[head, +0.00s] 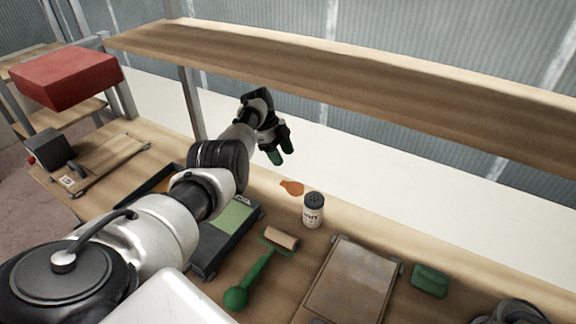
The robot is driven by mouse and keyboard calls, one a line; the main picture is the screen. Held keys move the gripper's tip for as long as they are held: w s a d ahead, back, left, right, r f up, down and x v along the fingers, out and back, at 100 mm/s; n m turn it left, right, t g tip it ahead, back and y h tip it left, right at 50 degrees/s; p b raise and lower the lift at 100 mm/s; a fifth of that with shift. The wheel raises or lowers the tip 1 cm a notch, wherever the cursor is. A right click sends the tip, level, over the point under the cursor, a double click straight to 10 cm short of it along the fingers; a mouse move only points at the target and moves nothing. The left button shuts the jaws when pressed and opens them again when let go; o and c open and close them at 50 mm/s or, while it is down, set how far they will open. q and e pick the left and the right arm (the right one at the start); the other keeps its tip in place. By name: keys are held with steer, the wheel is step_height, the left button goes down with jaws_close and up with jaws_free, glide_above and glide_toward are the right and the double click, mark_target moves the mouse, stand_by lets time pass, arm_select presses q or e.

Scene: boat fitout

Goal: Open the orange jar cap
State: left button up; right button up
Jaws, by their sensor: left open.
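My left gripper (281,157) has green fingertips, points down and is open and empty. It is above the back part of the workbench, up and to the left of a small white jar. The jar (313,213) stands upright with dark lettering and a dark, perforated-looking top (314,199). A flat orange patch (291,187) lies just behind and left of the jar; I cannot tell whether it is a cap or a spill. No clearly orange jar cap shows. My left arm hides part of the bench. My right gripper is not in view.
A green-handled roller (254,277), a dark tray with a green pad (235,218), a framed board (352,282) and a green block (430,281) lie on the workbench (285,304). A wooden shelf (350,62) runs above the back. A red box (66,77) is at upper left.

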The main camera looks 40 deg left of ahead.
arm_select(q)
steer(key=shift+b+v, duration=0.5)
steer(key=shift+v, duration=1.85)
